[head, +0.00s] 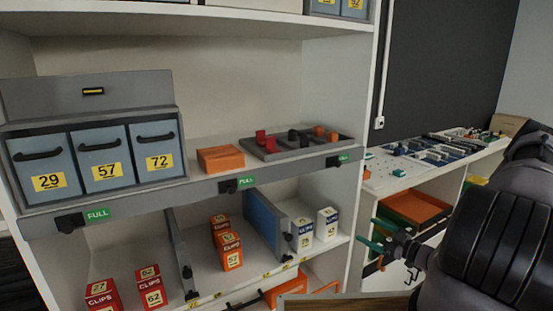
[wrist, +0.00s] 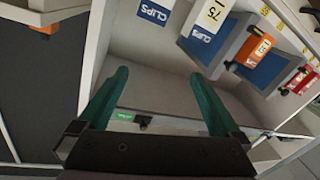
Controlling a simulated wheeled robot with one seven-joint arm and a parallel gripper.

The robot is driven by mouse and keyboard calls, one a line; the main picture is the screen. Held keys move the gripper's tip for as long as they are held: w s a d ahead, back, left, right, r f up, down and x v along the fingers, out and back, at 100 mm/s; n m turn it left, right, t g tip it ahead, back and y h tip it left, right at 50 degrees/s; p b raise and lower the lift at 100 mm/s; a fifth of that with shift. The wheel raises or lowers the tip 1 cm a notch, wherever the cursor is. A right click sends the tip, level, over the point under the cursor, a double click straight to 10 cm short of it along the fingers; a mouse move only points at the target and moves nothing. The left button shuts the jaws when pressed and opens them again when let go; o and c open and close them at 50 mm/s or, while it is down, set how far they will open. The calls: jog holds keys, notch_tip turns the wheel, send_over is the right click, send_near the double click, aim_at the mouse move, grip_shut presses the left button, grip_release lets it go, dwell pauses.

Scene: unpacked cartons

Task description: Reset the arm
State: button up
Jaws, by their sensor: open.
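My gripper (head: 377,235) is at the right of the head view, in front of the shelf unit's right side panel. Its two green fingers show in the wrist view (wrist: 158,80), spread wide with nothing between them. My dark arm fills the right edge of the head view. In the wrist view the fingers point toward a shelf compartment; I cannot tell how far away it is.
The shelf unit (head: 368,120) holds blue bins (head: 100,171), an orange box (head: 221,159), a grey tray (head: 292,151) and several clips boxes (head: 229,251) between dividers. A white bench (head: 398,182) with small parts stands at right. A brown edge (head: 345,304) shows at the bottom.

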jog(key=s+a+r+n+g+h, duration=0.1)
jog(key=s+a+r+n+g, duration=0.2)
jog(key=r+n, duration=0.7)
jog(key=s+a+r+n+g, duration=0.2)
jog(key=r+n+g, duration=0.4)
jog(key=n, duration=0.5)
jog(key=s+a+r+n+g+h, duration=0.1)
jog(key=s+a+r+n+g, duration=0.15)
jog(key=r+n, duration=0.8)
jog(key=s+r+n+t+h, duration=0.2)
jog(key=s+r+n+h, duration=0.2)
jog(key=s+r+n, duration=0.3)
jog(key=s+r+n+t+h, duration=0.3)
jog(key=s+r+n, duration=0.4)
jog(key=r+n, duration=0.5)
jog(key=shift+s+r+n+h, duration=0.3)
jog(key=shift+n+h, duration=0.2)
jog(key=shift+n, duration=2.15)
jog(key=shift+t, duration=0.25)
